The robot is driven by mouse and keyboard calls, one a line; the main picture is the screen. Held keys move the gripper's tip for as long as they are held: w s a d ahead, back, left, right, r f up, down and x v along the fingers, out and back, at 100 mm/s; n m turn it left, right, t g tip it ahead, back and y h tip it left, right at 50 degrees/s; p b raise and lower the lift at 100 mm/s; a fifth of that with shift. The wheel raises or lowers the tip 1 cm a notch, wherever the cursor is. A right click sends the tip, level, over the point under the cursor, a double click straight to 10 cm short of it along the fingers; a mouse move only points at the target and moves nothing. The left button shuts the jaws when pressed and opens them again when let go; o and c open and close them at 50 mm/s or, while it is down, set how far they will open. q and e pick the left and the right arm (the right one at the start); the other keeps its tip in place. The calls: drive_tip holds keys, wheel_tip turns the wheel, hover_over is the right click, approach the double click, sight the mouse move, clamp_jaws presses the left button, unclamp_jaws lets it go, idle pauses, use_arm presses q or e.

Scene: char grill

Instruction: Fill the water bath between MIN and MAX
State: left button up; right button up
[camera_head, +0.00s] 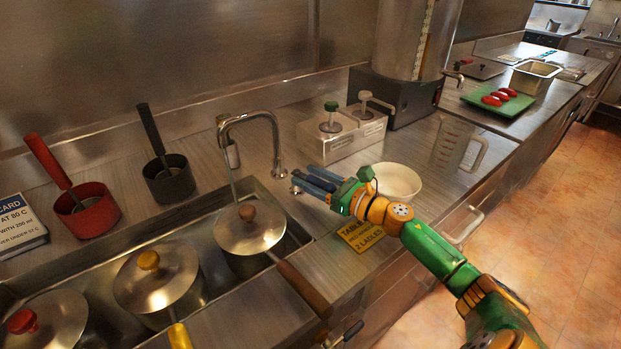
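The water bath (205,214) is a steel basin sunk in the counter at the lower left, with lidded pots in it. Its water level and any MIN or MAX marks cannot be made out. A curved chrome faucet (250,117) stands behind it, its spout over the bath. A thin pale line runs down from the spout; I cannot tell whether it is water. My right gripper (302,181) is beside the faucet's base, its fingertips at a small metal knob (294,189). Whether it grips the knob is unclear. My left gripper is out of view.
Pots with red (48,322), yellow (157,279) and brown-knobbed (249,234) lids fill the bath. A white bowl (397,181) and yellow card (361,236) sit near my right gripper. A pump dispenser box (340,140) stands behind, a clear jug (453,145) to the right.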

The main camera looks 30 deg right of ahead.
sight(332, 189)
drive_tip(key=shift+s+d+f, duration=0.15)
drive_tip(key=shift+s, duration=0.15)
drive_tip(key=b+v, duration=0.1)
drive_tip(key=v, duration=0.5)
drive_tip(key=shift+s, duration=0.25)
